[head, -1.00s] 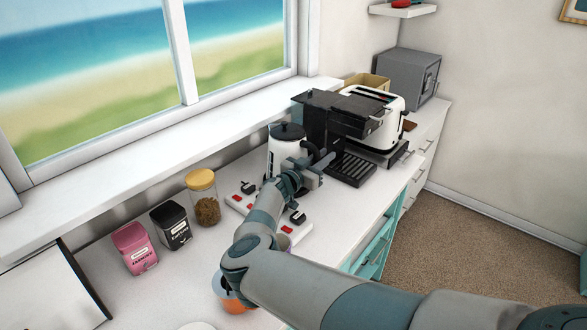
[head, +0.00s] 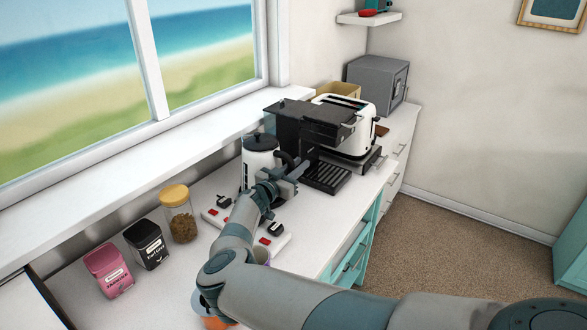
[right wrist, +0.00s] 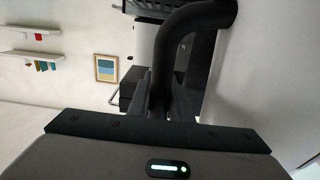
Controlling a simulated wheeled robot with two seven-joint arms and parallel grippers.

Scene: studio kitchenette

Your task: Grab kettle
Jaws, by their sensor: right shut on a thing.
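The kettle (head: 261,153) is white with a black lid and stands upright at the back of the white counter in the head view, left of the coffee machine. My right gripper (head: 288,177) is at the kettle's right side, shut on its black handle. In the right wrist view the curved black handle (right wrist: 178,45) runs down between my right gripper's fingers (right wrist: 172,100). The arm and gripper hide the kettle's lower part, so I cannot tell whether its base touches the counter. My left gripper is out of view.
The black coffee machine (head: 312,135) stands close to the right, with a white toaster (head: 350,112) and grey safe (head: 378,82) behind. A white board with red switches (head: 262,236) lies under my arm. A jar (head: 180,217), black canister (head: 147,245) and pink canister (head: 108,271) stand left.

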